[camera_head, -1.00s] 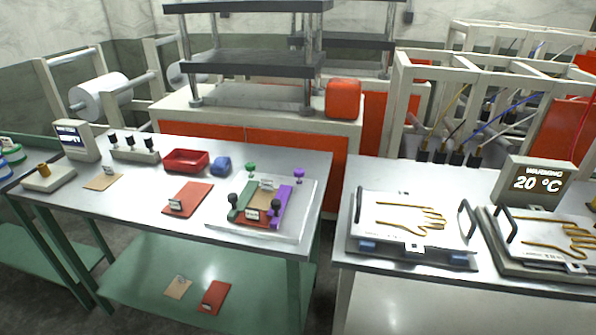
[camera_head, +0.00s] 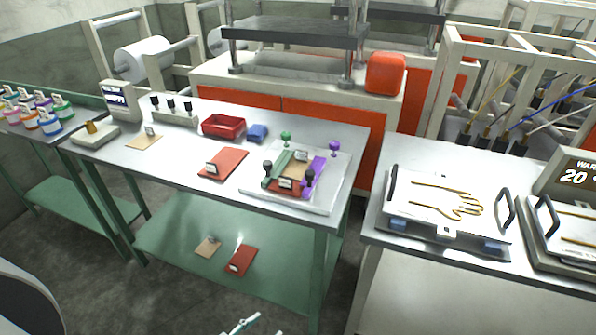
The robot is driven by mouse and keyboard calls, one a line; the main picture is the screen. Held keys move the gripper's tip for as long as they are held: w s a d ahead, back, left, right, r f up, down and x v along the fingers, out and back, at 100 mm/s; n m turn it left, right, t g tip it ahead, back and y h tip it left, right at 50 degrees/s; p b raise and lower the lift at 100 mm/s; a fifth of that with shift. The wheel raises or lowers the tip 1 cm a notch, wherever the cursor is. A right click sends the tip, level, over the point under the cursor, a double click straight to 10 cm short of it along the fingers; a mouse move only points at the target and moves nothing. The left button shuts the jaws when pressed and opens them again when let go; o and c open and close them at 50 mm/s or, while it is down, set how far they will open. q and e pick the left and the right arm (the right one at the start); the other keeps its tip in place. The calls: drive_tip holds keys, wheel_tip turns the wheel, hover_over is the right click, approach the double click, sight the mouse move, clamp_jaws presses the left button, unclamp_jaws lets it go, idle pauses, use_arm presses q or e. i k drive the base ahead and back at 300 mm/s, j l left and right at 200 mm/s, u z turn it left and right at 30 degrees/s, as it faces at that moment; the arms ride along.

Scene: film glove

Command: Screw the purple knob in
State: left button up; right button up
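The purple knob (camera_head: 334,146) stands upright at the back right corner of a pale metal plate (camera_head: 258,187) on the left workbench. A purple bar (camera_head: 318,166) lies along the right side of the fixture on this plate, with a dark knob at its front end. A green knob (camera_head: 286,136) stands at the back left, by a green bar (camera_head: 279,168). A small pale part, seemingly the tip of my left gripper (camera_head: 242,325), shows at the bottom edge, well apart from the knob. Its fingers are mostly cut off. My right gripper is out of view.
The right table (camera_head: 377,220) carries hand-outline plates, with a gap between the tables. Grey floor is clear in front.

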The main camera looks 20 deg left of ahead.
sight(334, 147)
drive_tip(key=i+l+u, duration=0.15)
drive_tip(key=l+u, duration=0.2)
drive_tip(key=i+l+u, duration=0.15)
drive_tip(key=l+u, duration=0.2)
